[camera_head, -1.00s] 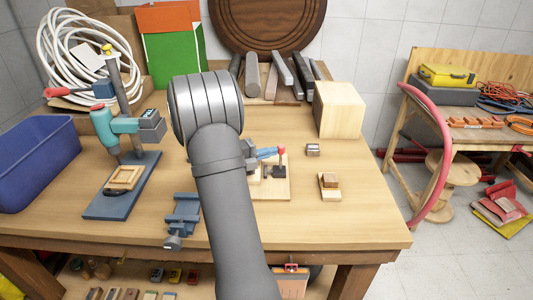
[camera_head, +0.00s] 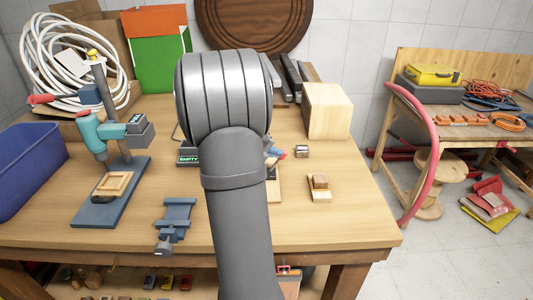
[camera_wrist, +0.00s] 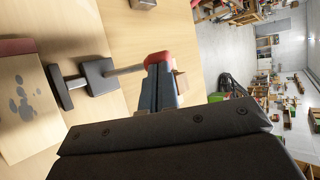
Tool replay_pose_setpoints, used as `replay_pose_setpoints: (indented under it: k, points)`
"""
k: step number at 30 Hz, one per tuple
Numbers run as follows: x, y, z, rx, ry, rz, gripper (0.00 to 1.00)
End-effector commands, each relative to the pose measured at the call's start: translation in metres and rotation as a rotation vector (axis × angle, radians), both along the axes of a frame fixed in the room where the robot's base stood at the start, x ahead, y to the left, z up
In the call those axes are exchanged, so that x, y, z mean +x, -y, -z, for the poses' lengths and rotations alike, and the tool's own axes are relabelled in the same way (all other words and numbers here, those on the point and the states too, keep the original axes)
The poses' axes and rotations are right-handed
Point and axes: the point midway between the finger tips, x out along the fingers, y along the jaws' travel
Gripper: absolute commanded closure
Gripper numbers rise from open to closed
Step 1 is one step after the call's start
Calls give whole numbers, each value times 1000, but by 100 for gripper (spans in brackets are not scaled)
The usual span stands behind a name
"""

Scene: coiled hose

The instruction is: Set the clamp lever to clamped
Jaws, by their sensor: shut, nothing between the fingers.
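The clamp lever (camera_wrist: 128,70) shows in the wrist view as a thin metal rod with a red grip (camera_wrist: 157,57) at its end. The rod runs from a dark grey clamp body (camera_wrist: 98,76) beside a pale board with dark spots (camera_wrist: 22,108). My gripper (camera_wrist: 161,74) is shut and empty. Its blue-grey fingertips are right at the red grip; I cannot tell whether they touch it. In the head view my arm hides most of the clamp, leaving only a strip of its wooden base (camera_head: 274,190) in clear view.
A blue vise (camera_head: 174,220) and a drill stand (camera_head: 112,190) are to the left. A large wood block (camera_head: 327,111), a small metal block (camera_head: 302,152) and small wood pieces (camera_head: 319,187) are to the right. The table's front right is clear.

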Motion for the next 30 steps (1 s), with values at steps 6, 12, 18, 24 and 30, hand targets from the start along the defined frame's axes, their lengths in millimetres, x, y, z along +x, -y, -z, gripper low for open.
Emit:
replay_pose_setpoints:
  k: [6, 12, 18, 24, 30]
  points:
    - [0, 19, 5, 72, -3, 2, 100]
    - [0, 34, 12, 71, -1, 2, 100]
    - [0, 46, 19, 69, -2, 1, 100]
    - [0, 52, 25, 69, -2, 1, 100]
    - [0, 56, 28, 68, -1, 2, 100]
